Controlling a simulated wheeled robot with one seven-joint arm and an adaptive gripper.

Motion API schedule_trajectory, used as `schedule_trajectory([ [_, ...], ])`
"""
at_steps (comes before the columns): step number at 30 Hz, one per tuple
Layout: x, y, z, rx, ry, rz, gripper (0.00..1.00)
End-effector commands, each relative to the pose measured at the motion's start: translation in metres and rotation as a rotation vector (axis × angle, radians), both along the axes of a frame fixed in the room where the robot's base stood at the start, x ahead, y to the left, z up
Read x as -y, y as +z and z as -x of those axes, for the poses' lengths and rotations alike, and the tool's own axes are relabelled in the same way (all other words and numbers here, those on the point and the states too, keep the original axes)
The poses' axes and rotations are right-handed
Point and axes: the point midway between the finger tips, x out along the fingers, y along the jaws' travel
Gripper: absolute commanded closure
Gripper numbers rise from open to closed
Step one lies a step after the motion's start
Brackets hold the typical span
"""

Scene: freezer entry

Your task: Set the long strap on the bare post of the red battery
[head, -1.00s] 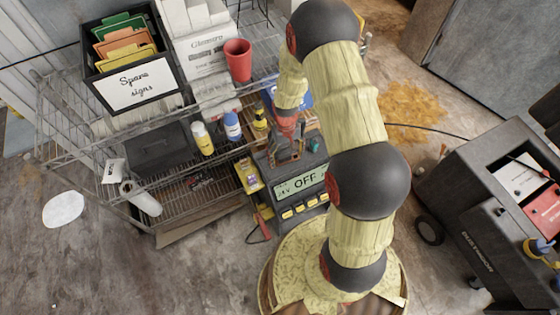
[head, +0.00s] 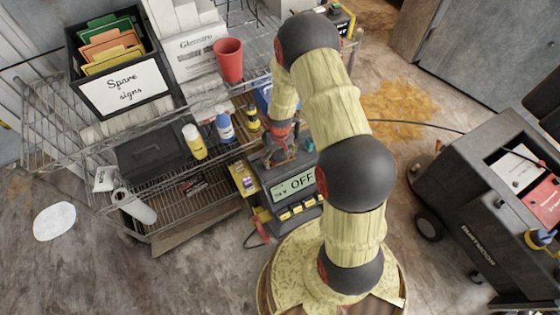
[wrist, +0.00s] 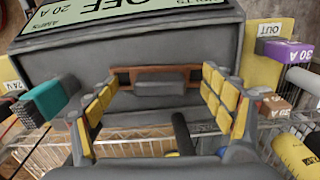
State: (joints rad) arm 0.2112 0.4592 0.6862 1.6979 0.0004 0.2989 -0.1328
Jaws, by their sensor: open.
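My gripper (wrist: 160,85) is open, its yellow-padded fingers on either side of a brown bar with a dark grey block (wrist: 160,88) at the edge of the grey charger box (wrist: 60,60). Nothing is clamped, and I cannot tell if the fingers touch the bar. In the head view my gripper (head: 280,148) is over the charger (head: 262,190), whose display reads OFF. A red panel, possibly the red battery (head: 543,208), lies in the dark cart at the right. Its posts are too small to tell bare from covered. I cannot make out the long strap for certain.
The dark cart (head: 470,190) stands at right. Floor between shelf and cart is partly open behind my arm.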

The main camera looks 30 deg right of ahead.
Motion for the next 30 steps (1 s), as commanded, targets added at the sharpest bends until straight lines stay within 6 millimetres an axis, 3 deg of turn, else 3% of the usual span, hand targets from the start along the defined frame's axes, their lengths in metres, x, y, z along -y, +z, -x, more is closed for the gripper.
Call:
schedule_trajectory([
  [6, 0.0000, -0.0002, -0.0004, 0.001, 0.000, 0.000, 0.18],
  [30, -0.0002, -0.0028, 0.0023, -0.004, -0.001, 0.000, 0.64],
])
